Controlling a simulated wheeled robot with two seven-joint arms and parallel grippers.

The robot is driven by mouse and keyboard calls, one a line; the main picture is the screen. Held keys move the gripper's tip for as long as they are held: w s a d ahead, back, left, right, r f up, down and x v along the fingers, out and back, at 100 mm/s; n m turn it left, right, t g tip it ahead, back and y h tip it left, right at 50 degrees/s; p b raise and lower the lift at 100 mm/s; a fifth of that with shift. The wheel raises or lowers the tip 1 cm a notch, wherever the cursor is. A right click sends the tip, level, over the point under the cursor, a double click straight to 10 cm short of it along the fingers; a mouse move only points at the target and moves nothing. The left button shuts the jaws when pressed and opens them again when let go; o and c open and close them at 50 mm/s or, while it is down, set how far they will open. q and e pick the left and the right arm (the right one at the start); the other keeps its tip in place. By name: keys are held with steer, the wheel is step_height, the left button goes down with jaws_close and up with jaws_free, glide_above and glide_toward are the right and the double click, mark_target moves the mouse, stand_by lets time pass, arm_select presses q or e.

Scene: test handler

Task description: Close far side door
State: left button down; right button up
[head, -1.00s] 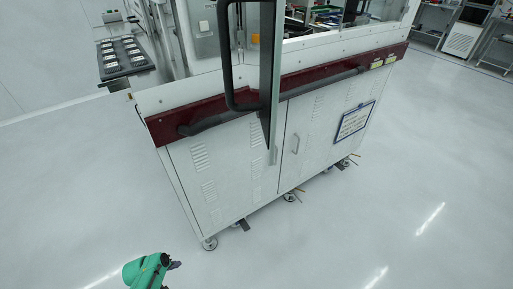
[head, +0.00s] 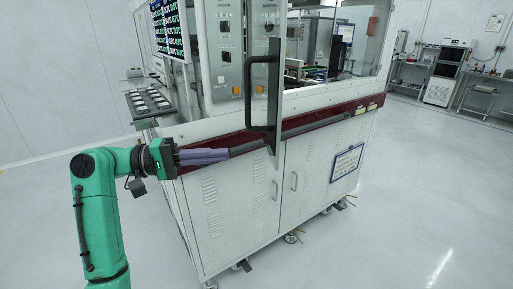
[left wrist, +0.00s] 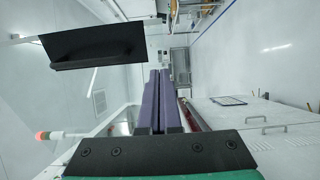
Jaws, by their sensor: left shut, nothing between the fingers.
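The test handler's door (head: 274,90) stands open, swung out from the front and seen almost edge-on in the head view. Its black upright handle (head: 250,95) is on the left side of the panel. My left gripper (head: 226,153) has its purple fingers closed together, pointing right, below and left of the handle. The fingers appear apart from the door and hold nothing. In the left wrist view the closed fingers (left wrist: 159,75) point up the picture; a dark panel (left wrist: 90,42) at upper left may be this door. My right gripper is not in view.
The handler's white cabinet (head: 230,200) has a dark red band and grey rail (head: 310,124) behind my left fingers. A black tray shelf (head: 148,103) juts out on the left. The floor (head: 400,210) to the right is clear. Benches (head: 485,90) stand at the back right.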

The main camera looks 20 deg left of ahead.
mark_target(269, 151)
arm_select(q)
steer(key=p+x, duration=0.1)
steer(key=x, duration=0.3)
steer(key=p+x, duration=0.2)
steer(key=x, duration=0.2)
steer(key=shift+s+d+r, duration=0.1)
steer(key=shift+s+r, duration=0.1)
steer(key=shift+s, duration=0.05)
steer(key=shift+w+d+f, duration=0.1)
steer(key=shift+d+f, duration=0.05)
steer(key=shift+d, duration=0.1)
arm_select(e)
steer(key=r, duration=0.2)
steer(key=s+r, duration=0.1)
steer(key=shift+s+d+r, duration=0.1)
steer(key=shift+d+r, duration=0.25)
